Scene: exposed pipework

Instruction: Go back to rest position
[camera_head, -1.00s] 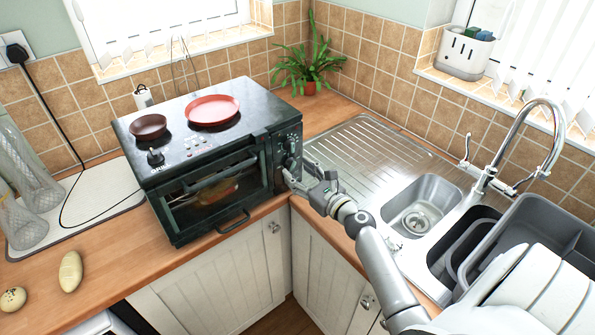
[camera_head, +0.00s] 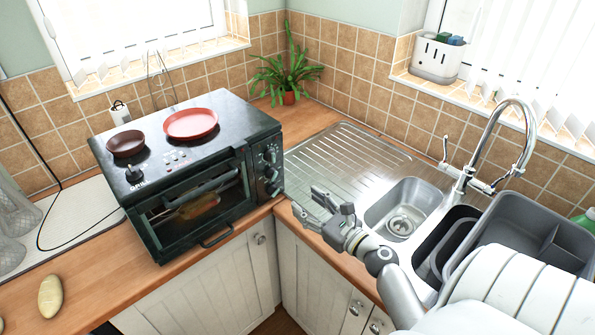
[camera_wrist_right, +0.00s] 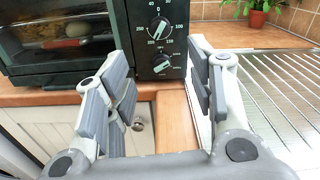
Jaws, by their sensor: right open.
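My right gripper (camera_head: 318,208) is open and empty in the head view, above the counter's front edge and the sink's drainboard. It is apart from the black toaster oven (camera_head: 190,235), which stands to its left. In the right wrist view its two fingers (camera_wrist_right: 162,90) are spread wide, with the oven's knob panel (camera_wrist_right: 158,40) beyond them. The oven door is shut, and something pale and brownish (camera_head: 200,206) shows behind the glass. My left gripper is in neither view.
A red plate (camera_head: 190,124) and a dark red dish (camera_head: 126,144) sit on the oven. The sink (camera_head: 402,225), faucet (camera_head: 520,150) and grey dish rack (camera_head: 500,210) lie to the right. A potted plant (camera_head: 285,75) stands in the corner. A pale loaf-like object (camera_head: 50,297) lies at lower left.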

